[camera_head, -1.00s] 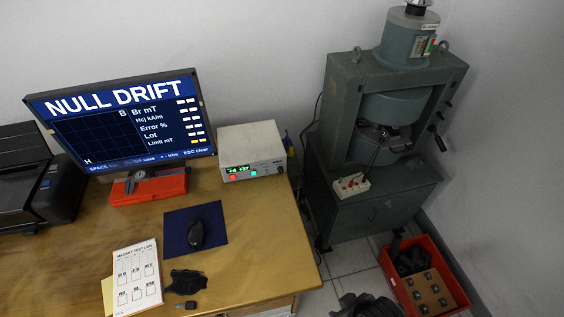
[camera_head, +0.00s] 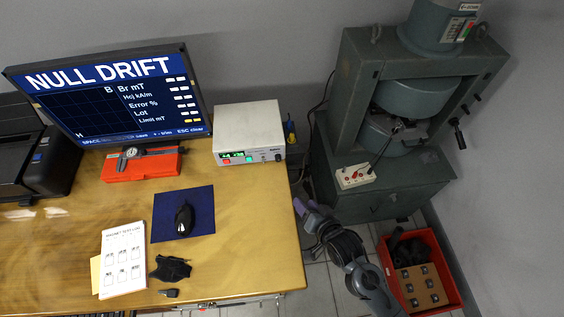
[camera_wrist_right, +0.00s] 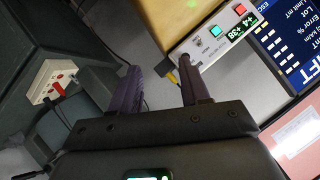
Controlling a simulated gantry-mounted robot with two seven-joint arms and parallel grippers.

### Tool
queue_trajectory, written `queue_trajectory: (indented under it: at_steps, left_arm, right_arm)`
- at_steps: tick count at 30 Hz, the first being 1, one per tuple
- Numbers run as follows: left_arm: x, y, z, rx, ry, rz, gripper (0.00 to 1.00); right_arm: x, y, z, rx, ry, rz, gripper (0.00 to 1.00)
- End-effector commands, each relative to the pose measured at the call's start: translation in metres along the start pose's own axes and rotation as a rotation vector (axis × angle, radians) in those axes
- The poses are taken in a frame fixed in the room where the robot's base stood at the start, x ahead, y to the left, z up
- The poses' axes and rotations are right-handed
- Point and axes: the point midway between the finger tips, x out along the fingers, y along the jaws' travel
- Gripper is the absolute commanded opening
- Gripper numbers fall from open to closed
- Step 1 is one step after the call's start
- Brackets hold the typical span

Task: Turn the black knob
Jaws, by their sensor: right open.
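The white meter box (camera_head: 248,130) stands on the wooden desk, with a lit display, red and green buttons, and a small black knob (camera_head: 278,156) at the right end of its front panel. My right gripper (camera_head: 306,210) is open and empty, beside the desk's right edge, below and right of the box and apart from it. In the right wrist view, the fingers (camera_wrist_right: 160,66) are spread. The meter box (camera_wrist_right: 215,35) lies beyond the right finger, which hides part of the panel's near end; the knob is not clear there. My left gripper is not in view.
A monitor (camera_head: 110,95) and red case (camera_head: 140,168) stand left of the box. The green magnet press (camera_head: 340,110) stands right, with a white socket block (camera_head: 355,176) on its base. A red crate (camera_head: 447,262) is on the floor. Cables hang between desk and press.

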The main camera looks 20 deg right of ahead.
Motion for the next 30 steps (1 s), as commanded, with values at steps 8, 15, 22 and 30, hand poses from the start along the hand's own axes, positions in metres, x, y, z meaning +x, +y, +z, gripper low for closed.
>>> queue_trajectory:
  at_steps: [8,15,22,30]
  left_arm:
    - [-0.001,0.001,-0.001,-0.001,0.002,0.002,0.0]
    - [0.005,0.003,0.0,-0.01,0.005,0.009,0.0]
    - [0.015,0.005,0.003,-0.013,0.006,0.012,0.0]
    - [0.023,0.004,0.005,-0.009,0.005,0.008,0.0]
  right_arm:
    - [0.044,-0.029,-0.04,0.097,0.156,-0.124,0.46]
    - [0.069,-0.034,-0.047,0.099,0.166,-0.132,0.46]
    - [0.106,-0.038,-0.053,0.097,0.165,-0.132,0.46]
    - [0.14,-0.043,-0.059,0.097,0.164,-0.131,0.46]
